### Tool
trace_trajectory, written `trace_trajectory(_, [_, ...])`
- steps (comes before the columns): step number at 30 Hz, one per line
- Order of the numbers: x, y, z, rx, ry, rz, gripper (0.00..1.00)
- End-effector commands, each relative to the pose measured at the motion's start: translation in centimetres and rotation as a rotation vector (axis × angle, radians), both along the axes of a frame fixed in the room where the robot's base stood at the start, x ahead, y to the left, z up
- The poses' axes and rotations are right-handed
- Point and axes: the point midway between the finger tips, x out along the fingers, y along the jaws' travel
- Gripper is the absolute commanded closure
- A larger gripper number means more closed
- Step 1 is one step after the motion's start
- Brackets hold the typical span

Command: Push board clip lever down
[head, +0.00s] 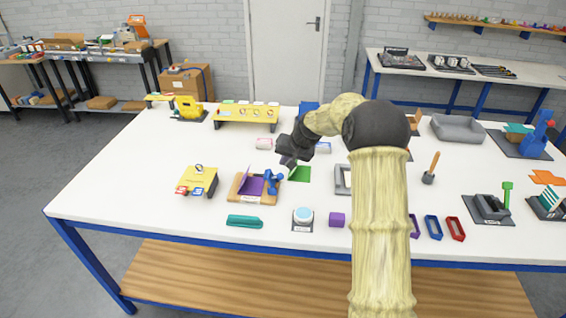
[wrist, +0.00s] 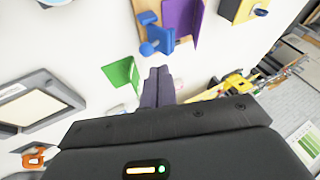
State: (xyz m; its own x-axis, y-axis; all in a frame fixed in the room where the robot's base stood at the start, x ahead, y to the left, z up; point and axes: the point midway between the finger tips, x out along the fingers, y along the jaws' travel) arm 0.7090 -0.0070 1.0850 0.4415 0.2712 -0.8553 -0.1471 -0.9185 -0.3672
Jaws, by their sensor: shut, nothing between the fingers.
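The board clip is a wooden board (head: 258,199) on the white table, with a purple plate (head: 251,185) and a blue lever (head: 273,183) at its right side. In the wrist view the blue lever (wrist: 155,38) shows just beyond my fingertips, beside the purple plate (wrist: 183,20) and the wooden board (wrist: 144,7). My gripper (head: 286,159) is shut and empty, above and behind the lever in the head view. Its dark fingers (wrist: 158,72) point toward the lever and appear apart from it. I cannot tell the lever's exact angle.
A green folded piece (head: 300,174) lies close to the right of the board. A yellow box (head: 199,180) stands to the left. A teal piece (head: 244,221) and a round white-and-blue button (head: 303,216) lie in front.

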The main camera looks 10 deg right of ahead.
Motion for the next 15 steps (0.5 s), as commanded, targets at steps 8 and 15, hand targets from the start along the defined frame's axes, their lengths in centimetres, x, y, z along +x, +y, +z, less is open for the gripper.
trace_trajectory(8, [1.8,1.2,-3.5,0.001,0.004,0.001,1.00])
trace_trajectory(15, [3.3,2.1,-6.3,0.000,0.002,0.001,1.00])
